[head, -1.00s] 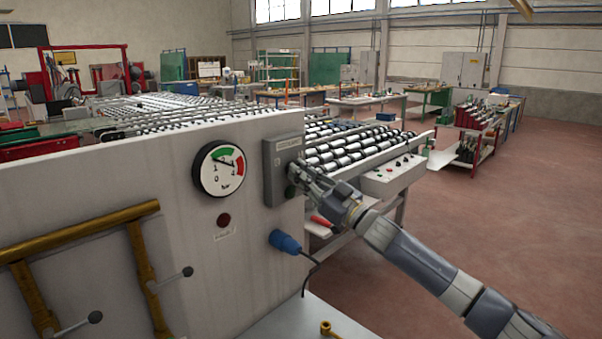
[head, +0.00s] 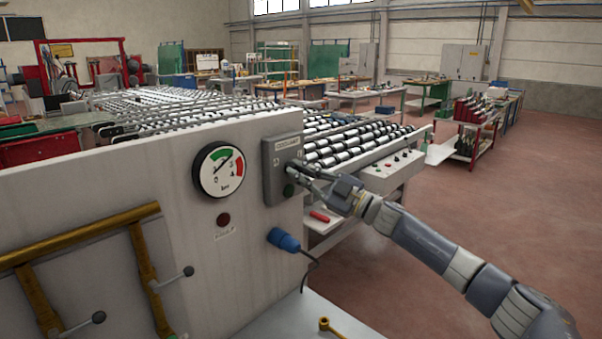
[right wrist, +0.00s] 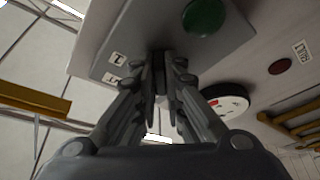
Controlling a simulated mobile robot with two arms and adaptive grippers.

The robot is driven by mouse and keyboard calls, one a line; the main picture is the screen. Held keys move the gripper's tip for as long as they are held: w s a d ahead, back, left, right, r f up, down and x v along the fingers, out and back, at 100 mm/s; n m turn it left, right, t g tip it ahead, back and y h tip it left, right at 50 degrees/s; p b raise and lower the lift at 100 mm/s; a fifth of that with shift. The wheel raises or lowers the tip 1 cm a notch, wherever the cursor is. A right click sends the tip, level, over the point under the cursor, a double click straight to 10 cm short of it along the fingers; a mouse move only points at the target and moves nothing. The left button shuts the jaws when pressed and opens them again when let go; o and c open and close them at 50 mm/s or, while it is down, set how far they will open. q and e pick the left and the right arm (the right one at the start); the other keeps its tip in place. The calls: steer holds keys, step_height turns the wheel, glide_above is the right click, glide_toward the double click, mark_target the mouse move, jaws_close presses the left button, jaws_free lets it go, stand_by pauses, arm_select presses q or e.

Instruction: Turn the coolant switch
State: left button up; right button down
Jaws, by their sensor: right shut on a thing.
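The coolant switch box (head: 270,180) is a grey box with a label at its top, on the right end of the white machine panel. A green round button (head: 289,190) sits low on it; it also shows in the right wrist view (right wrist: 204,17). My right gripper (head: 293,172) reaches in from the right to the front of the box. In the right wrist view its fingers (right wrist: 160,75) are closed on the dark switch knob (right wrist: 158,68), which they mostly hide. The knob's exact angle cannot be told. My left gripper is not in view.
A round gauge (head: 218,170), a dark red button (head: 223,220) and a blue plug (head: 284,240) with a cable are on or by the panel. A roller conveyor (head: 350,145) with a control box (head: 393,172) stands behind my right arm. Open floor lies right.

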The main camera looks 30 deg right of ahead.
steer(key=c, duration=1.7)
jaws_free()
steer(key=shift+s, duration=0.1)
steer(key=v, duration=1.2)
